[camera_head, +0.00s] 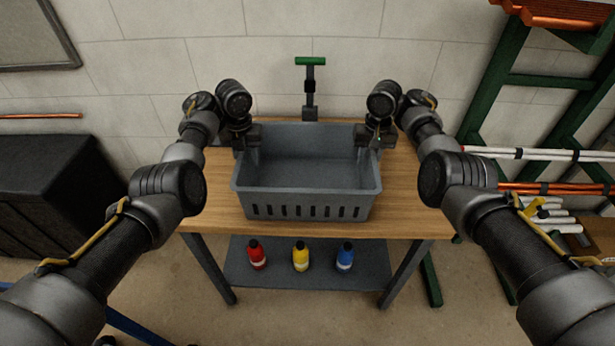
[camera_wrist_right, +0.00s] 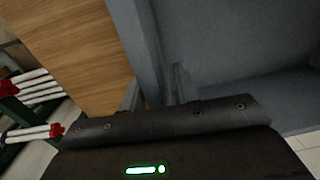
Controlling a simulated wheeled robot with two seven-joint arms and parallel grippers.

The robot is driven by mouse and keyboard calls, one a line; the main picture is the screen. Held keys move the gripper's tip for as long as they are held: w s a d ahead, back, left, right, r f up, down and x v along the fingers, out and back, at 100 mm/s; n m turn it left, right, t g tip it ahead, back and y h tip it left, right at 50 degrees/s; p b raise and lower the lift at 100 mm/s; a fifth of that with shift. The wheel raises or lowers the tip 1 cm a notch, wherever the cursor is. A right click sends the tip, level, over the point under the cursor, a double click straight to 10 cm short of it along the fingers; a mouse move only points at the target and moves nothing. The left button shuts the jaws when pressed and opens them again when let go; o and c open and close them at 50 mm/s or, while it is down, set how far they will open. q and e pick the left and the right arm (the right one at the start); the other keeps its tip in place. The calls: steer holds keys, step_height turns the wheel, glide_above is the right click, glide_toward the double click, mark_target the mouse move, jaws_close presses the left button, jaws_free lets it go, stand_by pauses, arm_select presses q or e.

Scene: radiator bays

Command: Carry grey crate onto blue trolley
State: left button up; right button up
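The grey crate (camera_head: 308,205) is an open, empty bin with a slotted front, standing level on the wooden table (camera_head: 408,210). My left gripper (camera_head: 245,138) is at the rim of its left wall; its fingers are too small and dark to tell open from shut. My right gripper (camera_head: 372,138) is at the right wall's rim. In the right wrist view its fingers (camera_wrist_right: 155,92) lie on both sides of the crate wall (camera_wrist_right: 140,40), close against it. A blue bar (camera_head: 135,325) shows at the lower left; I cannot tell whether it belongs to the blue trolley.
A green-handled tool (camera_head: 310,85) stands behind the crate. Red (camera_head: 257,256), yellow (camera_head: 301,258) and blue (camera_head: 345,258) bottles stand on the lower shelf (camera_head: 275,277). A dark cabinet (camera_head: 50,190) is left. A green rack (camera_head: 510,90) with pipes is right. A wall closes the back.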

arm_select(q)
steer(key=shift+s+f, duration=0.1)
steer(key=shift+f, duration=0.6)
arm_select(e)
steer(key=shift+f, duration=0.75)
arm_select(q)
steer(key=c, duration=0.7)
arm_select(e)
steer(key=shift+a, duration=0.1)
steer(key=c, duration=0.7)
arm_select(q)
steer(key=shift+d, duration=0.1)
jaws_close()
arm_select(e)
steer(key=shift+a, duration=0.1)
jaws_close()
